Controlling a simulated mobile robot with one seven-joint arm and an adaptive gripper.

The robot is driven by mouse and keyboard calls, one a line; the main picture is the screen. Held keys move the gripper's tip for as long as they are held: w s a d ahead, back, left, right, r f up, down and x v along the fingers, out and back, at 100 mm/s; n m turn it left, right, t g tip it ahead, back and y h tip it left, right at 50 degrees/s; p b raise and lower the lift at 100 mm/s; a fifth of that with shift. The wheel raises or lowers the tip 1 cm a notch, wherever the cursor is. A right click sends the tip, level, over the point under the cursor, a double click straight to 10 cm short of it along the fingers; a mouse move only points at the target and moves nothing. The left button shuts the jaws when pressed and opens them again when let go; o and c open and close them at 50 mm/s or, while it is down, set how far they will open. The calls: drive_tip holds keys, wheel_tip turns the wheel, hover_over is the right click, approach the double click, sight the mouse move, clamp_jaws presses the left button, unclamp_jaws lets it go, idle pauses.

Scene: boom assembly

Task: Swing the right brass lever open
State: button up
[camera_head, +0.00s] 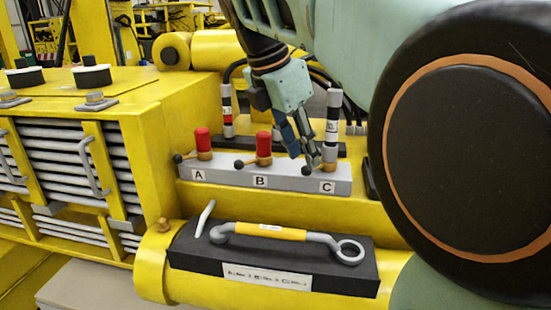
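The right brass lever (328,168) is on the valve marked C, at the right end of a grey block. Its black knob (307,171) points left, like the knobs of the other two levers. A grey and black hose fitting (333,125) stands upright on valve C. My gripper (304,160) points down just above and behind the knob. Its two fingers look apart, with nothing seen between them. I cannot tell whether a fingertip touches the lever.
Valves A (203,144) and B (264,148) carry red caps and brass levers to the left. A red-banded hose fitting (227,110) stands behind. In front, a yellow-handled wrench (270,231) lies on a black tray (195,255). My large dark wheel-like part fills the right.

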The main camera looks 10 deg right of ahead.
sight(320, 166)
drive_tip(key=shift+x, duration=1.4)
drive_tip(key=shift+c, duration=0.7)
clamp_jaws()
